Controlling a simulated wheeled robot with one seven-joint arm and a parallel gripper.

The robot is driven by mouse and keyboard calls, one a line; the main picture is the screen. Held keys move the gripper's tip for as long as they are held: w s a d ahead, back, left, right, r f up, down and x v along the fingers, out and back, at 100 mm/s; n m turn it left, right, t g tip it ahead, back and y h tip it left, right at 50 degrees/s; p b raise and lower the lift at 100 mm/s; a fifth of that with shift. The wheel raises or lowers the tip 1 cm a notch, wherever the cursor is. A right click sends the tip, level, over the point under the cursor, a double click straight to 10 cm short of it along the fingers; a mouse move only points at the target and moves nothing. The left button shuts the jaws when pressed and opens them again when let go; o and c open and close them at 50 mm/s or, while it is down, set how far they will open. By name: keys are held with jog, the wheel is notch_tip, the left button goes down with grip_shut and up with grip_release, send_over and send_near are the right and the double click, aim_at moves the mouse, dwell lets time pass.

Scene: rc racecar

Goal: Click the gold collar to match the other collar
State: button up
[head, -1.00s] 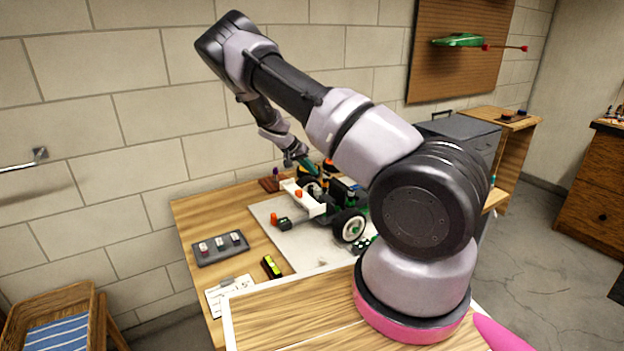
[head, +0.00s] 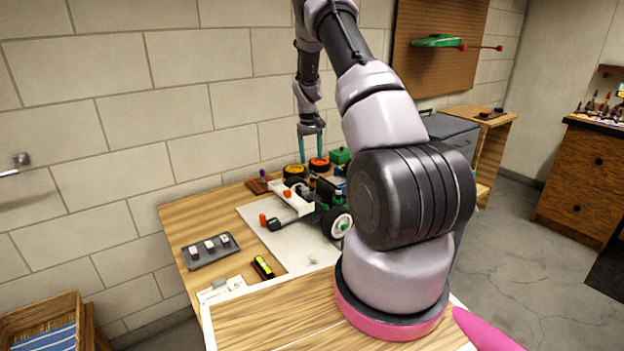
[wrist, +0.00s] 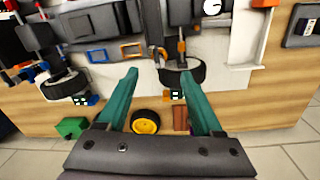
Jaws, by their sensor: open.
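The racecar (head: 318,207) stands on the grey mat on the bench in the head view. In the wrist view its dark chassis (wrist: 120,22) lies across the top, with black wheels at its near side. A small gold-orange part (wrist: 181,47) shows just above the right-hand wheel (wrist: 183,76). I cannot tell whether it is the gold collar, and no matching collar is clear. My gripper (wrist: 158,75) is open and empty, its teal fingers pointing toward the car's side. In the head view my gripper (head: 311,146) points down behind the car, above the loose wheels.
A yellow-rimmed loose wheel (wrist: 145,122) and a green box (wrist: 72,127) are on the bench near my fingers. An orange-red-rimmed wheel (head: 319,164) lies behind the car. A grey switch panel (head: 210,250) and a yellow-green level (head: 262,267) are at the front left. The wall is close behind.

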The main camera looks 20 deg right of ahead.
aim_at(313, 182)
jog(key=shift+d+r+n+y, duration=0.3)
jog(key=shift+r+n, duration=0.1)
jog(key=shift+r, duration=0.1)
notch_tip(313, 182, down, 11)
jog(key=shift+r, duration=0.15)
grip_shut()
